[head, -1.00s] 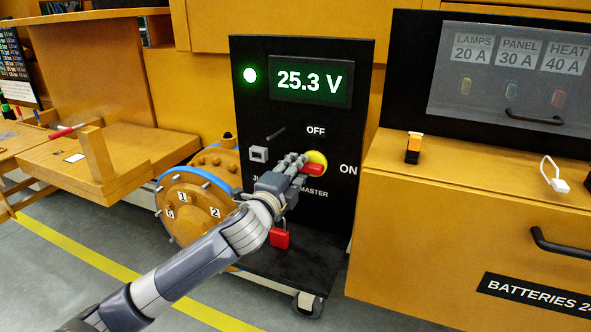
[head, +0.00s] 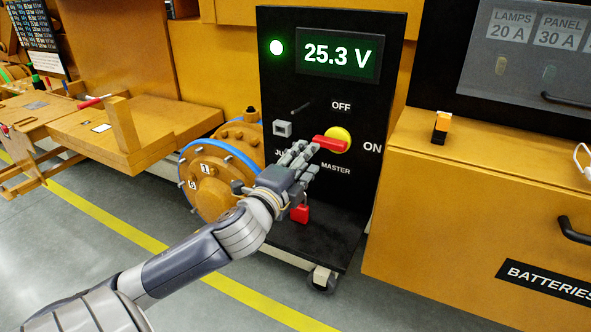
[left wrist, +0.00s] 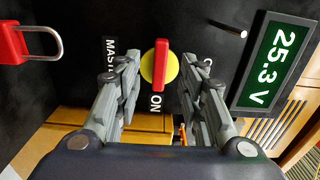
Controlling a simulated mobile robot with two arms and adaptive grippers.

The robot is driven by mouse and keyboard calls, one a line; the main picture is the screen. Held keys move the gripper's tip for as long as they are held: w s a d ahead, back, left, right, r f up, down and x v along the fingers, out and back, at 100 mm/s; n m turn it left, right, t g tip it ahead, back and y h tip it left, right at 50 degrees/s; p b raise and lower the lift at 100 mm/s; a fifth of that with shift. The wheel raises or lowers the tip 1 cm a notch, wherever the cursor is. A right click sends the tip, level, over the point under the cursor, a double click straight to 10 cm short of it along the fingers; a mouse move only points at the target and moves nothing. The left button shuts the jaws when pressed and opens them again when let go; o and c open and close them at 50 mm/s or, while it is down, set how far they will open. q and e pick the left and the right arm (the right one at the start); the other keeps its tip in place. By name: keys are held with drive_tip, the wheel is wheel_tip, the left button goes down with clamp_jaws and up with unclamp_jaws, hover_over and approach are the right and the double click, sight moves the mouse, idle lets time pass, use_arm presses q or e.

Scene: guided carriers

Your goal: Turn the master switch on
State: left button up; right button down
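The master switch (head: 341,139) is a red handle on a yellow disc on the black panel (head: 345,190). Its handle lies level, in line with the ON label; OFF is above it. In the left wrist view the red handle (left wrist: 161,64) stands between my fingers, pointing along the line to ON. My left gripper (head: 310,160) is open, just in front of and below-left of the switch in the head view, with gaps on both sides of the handle. The display (head: 338,56) reads 25.3 V and a green-white lamp (head: 277,47) is lit. My right gripper is out of view.
A red padlock (head: 299,214) hangs low on the panel below my gripper. An orange flanged drum (head: 208,180) stands left of the panel, and an orange battery cabinet (head: 480,200) stands right.

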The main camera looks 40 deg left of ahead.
use_arm(q)
drive_tip(key=shift+v, duration=2.05)
drive_tip(key=shift+f, duration=0.1)
